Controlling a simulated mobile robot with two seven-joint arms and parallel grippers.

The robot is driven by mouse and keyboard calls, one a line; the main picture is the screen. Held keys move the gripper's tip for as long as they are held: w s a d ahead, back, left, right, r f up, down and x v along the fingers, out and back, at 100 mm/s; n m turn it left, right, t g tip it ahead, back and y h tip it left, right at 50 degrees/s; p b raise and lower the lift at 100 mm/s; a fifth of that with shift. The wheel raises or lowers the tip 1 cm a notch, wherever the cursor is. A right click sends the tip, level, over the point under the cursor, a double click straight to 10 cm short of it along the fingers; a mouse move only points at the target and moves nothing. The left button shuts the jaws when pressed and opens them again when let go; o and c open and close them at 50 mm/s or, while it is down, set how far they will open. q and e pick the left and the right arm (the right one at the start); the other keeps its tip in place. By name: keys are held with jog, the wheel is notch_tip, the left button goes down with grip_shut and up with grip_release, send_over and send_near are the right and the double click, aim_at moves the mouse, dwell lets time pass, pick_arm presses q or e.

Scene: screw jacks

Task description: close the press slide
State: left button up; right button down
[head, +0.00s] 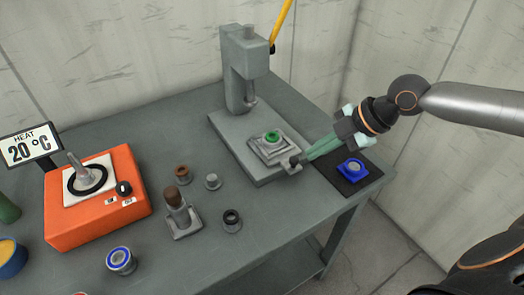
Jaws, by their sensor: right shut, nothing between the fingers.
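The grey press (240,75) stands at the back of the table, with a yellow lever at its top right. Its slide (268,150) sits on the front part of the press base (232,141), out in front of the ram, and carries a green ring-shaped part (271,137). A small dark handle (292,163) sticks out at the slide's front. My right gripper (310,155) reaches in from the right, its pale green fingers shut and empty. The fingertips are right beside the handle; I cannot tell whether they touch it. My left gripper is not in view.
A blue part (352,168) lies on a black mat (340,180) under my right gripper. An orange heater (97,200) stands at left. Several small parts and a brown-topped post (176,205) stand on the table (262,225) between heater and press.

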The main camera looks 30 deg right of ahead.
send_near(269, 162)
jog(key=f, duration=0.1)
jog(key=s+a+f, duration=0.1)
jog(key=f, duration=0.1)
jog(key=a+f, duration=0.1)
jog(key=shift+s+a+f, duration=0.1)
jog(key=shift+s+f, duration=0.2)
jog(key=w, duration=0.3)
jog(key=shift+a, duration=0.1)
jog(key=shift+w+f+p, duration=0.1)
jog(key=shift+w+p, duration=0.2)
jog(key=shift+w, duration=0.25)
